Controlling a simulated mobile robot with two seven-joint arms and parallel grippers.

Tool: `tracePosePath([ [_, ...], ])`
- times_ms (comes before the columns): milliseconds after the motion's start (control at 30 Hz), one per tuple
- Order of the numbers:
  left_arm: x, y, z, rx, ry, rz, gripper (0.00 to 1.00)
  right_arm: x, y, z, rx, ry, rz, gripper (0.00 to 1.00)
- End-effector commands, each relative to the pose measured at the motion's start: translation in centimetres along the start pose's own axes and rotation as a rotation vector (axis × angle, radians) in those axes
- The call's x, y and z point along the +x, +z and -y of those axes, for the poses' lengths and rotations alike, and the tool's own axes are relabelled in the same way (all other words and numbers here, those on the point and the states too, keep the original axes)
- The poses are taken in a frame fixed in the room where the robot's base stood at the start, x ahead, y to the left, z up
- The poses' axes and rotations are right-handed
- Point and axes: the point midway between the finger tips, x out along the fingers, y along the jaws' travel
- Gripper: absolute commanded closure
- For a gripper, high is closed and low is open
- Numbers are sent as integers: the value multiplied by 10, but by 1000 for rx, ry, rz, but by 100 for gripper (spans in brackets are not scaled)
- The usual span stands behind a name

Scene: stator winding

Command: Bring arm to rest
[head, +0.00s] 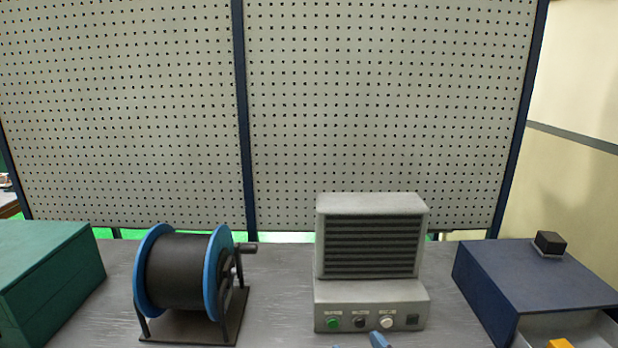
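Neither of my grippers can be made out in the head view, and no arm of mine clearly shows. A small blue tip (380,340) pokes up at the bottom edge, in front of the grey machine; most of it is cut off and I cannot tell what it belongs to.
A grey louvred machine (370,291) with a row of buttons stands on the bench (275,300). Left of it are a black-wound reel (185,270) with blue flanges and a green box (45,275). A blue box (530,275) with a black knob stands right. A pegboard (380,100) closes the back.

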Motion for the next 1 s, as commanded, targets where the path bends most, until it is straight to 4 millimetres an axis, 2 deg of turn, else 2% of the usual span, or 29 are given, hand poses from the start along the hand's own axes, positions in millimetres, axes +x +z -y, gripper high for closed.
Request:
tracePosePath([
  [33,0,0,0,0,0,-1,100,-18,22,-20,4,49,40,26],
  [100,1,0,0,0,0,-1,100,-44,49,-45,5,110,93,26],
  [167,1,0,0,0,0,-1,100,-68,71,-63,10,158,141,26],
  [300,1,1,0,0,0,-2,100,-129,125,-95,24,250,263,26],
  [400,2,1,0,0,0,-3,100,-171,159,-104,35,292,348,26],
  [500,2,1,0,0,0,-3,100,-204,184,-101,48,308,416,26],
  [600,2,1,0,0,0,-3,100,-225,199,-96,58,314,459,26],
  [700,2,1,0,0,0,-3,100,-236,206,-94,64,318,482,26],
  [933,2,1,0,0,0,-3,100,-239,208,-93,66,319,488,26],
  [1000,2,1,0,0,0,-3,100,-239,208,-93,66,318,488,36],
])
